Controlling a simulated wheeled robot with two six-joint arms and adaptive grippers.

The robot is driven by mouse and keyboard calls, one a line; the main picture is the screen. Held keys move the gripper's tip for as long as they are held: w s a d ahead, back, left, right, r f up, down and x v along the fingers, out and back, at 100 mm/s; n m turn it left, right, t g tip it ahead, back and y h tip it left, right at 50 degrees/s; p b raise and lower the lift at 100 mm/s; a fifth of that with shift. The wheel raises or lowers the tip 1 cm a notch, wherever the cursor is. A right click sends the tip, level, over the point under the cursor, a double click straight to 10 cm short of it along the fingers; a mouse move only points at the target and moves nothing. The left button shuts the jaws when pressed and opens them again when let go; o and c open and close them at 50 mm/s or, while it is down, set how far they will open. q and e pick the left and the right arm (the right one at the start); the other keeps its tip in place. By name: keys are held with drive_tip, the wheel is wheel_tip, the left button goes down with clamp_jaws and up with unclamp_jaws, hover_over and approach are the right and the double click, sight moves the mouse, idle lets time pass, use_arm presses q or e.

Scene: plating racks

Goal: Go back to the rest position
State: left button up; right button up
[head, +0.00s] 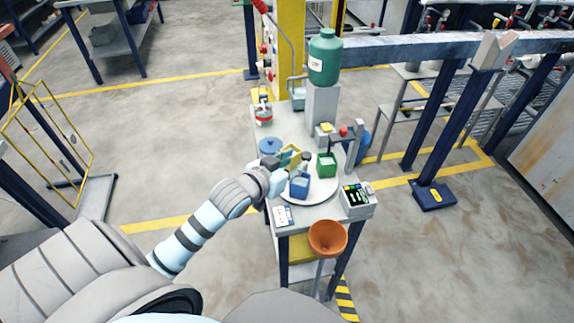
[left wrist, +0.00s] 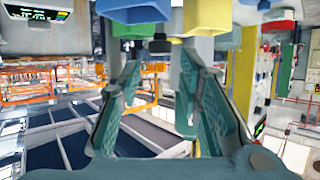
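My left arm reaches in from the left in the head view, and its gripper (head: 280,168) is at the left edge of a round white plate (head: 318,196) on the bench. In the left wrist view the two fingers of this gripper (left wrist: 161,72) stand apart with nothing between them. The blue (left wrist: 135,10), yellow (left wrist: 204,18) and green (left wrist: 278,9) containers also show along the top of the wrist view. My right gripper is not seen.
The narrow bench also carries a green tank (head: 325,60) on a pedestal, a blue round lid-like item (head: 270,146) and a display box (head: 357,198). An orange funnel (head: 327,236) is at the front. A yellow column (head: 290,45) rises behind. Floor left of the bench is clear.

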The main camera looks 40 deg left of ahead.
use_arm(q)
drive_tip(key=v, duration=0.4)
drive_tip(key=shift+s, duration=0.15)
drive_tip(key=shift+d, duration=0.1)
drive_tip(key=s+d+f+g+y, duration=0.1)
drive_tip(key=s+d+f+g, duration=0.2)
drive_tip(key=s+f+g, duration=0.55)
drive_tip(key=s+d+f+g, duration=0.2)
drive_tip(key=s+f, duration=0.4)
drive_tip(key=s, duration=0.8)
wheel_tip(320, 180, down, 18)
drive_tip(key=a, duration=0.2)
drive_tip(key=s+f+g, duration=0.2)
drive_tip(key=s+f, duration=1.2)
drive_tip(key=s, duration=0.1)
drive_tip(key=shift+a, duration=0.15)
